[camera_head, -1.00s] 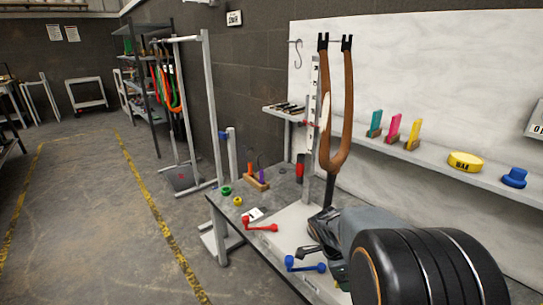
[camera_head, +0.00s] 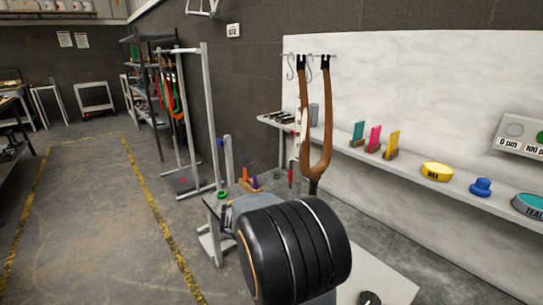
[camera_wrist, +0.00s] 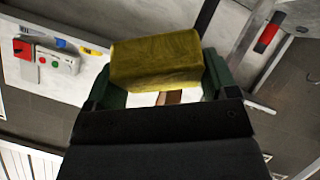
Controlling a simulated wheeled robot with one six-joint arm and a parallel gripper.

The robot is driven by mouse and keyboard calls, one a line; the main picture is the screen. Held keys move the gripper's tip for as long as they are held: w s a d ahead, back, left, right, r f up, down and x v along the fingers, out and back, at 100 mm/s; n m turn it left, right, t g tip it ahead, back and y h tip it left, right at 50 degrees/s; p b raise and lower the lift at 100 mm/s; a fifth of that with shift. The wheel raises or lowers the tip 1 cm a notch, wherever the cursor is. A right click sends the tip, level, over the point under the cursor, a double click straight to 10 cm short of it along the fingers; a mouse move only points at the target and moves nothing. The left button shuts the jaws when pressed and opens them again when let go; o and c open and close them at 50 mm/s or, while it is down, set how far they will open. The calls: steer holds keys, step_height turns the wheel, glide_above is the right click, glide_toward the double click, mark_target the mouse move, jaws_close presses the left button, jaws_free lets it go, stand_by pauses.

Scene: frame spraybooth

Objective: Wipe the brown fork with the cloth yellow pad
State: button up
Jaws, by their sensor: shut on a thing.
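The brown fork (camera_head: 326,120) hangs upside down by its two leg ends from hooks on a rail, in front of the white panel. A pale patch shows on its left leg; its lower end is partly hidden behind my arm. In the wrist view, my gripper (camera_wrist: 162,74) is shut on the cloth yellow pad (camera_wrist: 155,58), a fuzzy mustard block between the dark green fingers. A small brown piece (camera_wrist: 168,98) shows below the pad, possibly the fork; I cannot tell whether they touch. My gripper is hidden in the head view.
A shelf (camera_head: 405,166) on the panel carries teal, pink and yellow upright pads, a yellow tin (camera_head: 436,171) and a blue stamp-like piece (camera_head: 481,187). My arm covers much of the bench. A grey rack (camera_head: 206,120) stands left; the floor beyond is open.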

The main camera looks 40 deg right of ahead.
mark_target(303, 103)
steer(key=w+r+n+t+h, duration=0.1)
steer(key=r+h, duration=0.1)
steer(key=r, duration=0.1)
steer(key=w+d+r+n+t+h+p, duration=0.1)
steer(key=r+n+h, duration=0.1)
steer(key=r, duration=0.1)
steer(key=w+d+r+n+t+h, duration=0.1)
steer(key=r, duration=0.2)
steer(key=shift+w+d+h+p, duration=0.1)
steer(key=shift+d+h+p, duration=0.05)
steer(key=shift+h+p, duration=0.25)
steer(key=w+r+n+t+h+p, duration=0.2)
steer(key=w+r+n+t+h, duration=0.15)
steer(key=r, duration=0.35)
steer(key=shift+t+y, duration=0.45)
steer(key=shift+t, duration=0.1)
steer(key=shift+d+r+p, duration=0.1)
steer(key=shift+d+p, duration=0.75)
steer(key=shift+d, duration=1.8)
steer(key=shift+d+b, duration=0.65)
steer(key=shift+d, duration=0.2)
steer(key=shift+d+r, duration=0.1)
steer(key=shift+r, duration=7.15)
steer(key=shift+b, duration=0.4)
